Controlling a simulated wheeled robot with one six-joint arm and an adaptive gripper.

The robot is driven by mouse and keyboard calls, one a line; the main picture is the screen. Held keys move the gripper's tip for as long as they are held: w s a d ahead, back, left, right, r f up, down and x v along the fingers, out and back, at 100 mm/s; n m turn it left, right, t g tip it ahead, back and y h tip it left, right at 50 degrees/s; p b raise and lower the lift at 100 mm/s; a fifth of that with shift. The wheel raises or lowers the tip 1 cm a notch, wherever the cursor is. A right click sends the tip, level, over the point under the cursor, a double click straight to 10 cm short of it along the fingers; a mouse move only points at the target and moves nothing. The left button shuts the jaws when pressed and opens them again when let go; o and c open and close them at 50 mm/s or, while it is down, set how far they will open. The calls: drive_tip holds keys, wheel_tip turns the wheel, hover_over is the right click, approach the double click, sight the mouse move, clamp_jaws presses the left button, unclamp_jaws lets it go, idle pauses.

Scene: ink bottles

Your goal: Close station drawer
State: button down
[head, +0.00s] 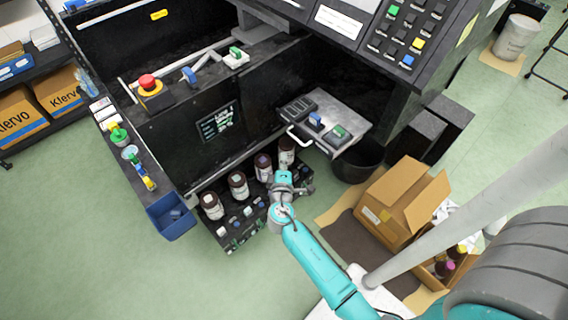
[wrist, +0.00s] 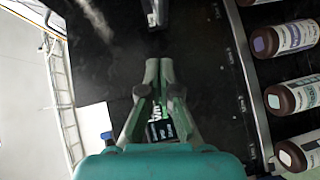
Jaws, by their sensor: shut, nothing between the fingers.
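A grey drawer (head: 335,115) sticks out from the black machine, with a white bar handle (head: 299,138) on its left side and small blue and green-topped items on it. Below and left of it, several dark bottles with white labels (head: 238,186) stand in a row on a black ledge. My gripper (head: 290,180) is by the right end of this row, below the drawer in the picture. In the wrist view my gripper (wrist: 159,68) has its fingertips together and empty, in front of a dark surface.
An open cardboard box (head: 398,200) and a dark bin (head: 357,160) stand right of my arm. A blue tray (head: 171,214) hangs at the machine's left corner. A red button (head: 148,84) sits on top. Green floor is clear at the lower left.

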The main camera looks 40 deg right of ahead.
sight(292, 136)
drive_tip(key=shift+w+d+f, duration=0.3)
drive_tip(key=shift+w+d, duration=0.3)
drive_tip(key=shift+d, duration=0.75)
drive_tip(key=shift+w+d+f, duration=0.25)
drive_tip(key=shift+w+d, duration=0.4)
drive_tip(key=shift+d, duration=0.65)
drive_tip(key=shift+w+d+f, duration=0.3)
drive_tip(key=shift+w+d, duration=0.3)
drive_tip(key=shift+d, duration=0.75)
drive_tip(key=shift+d, duration=0.1)
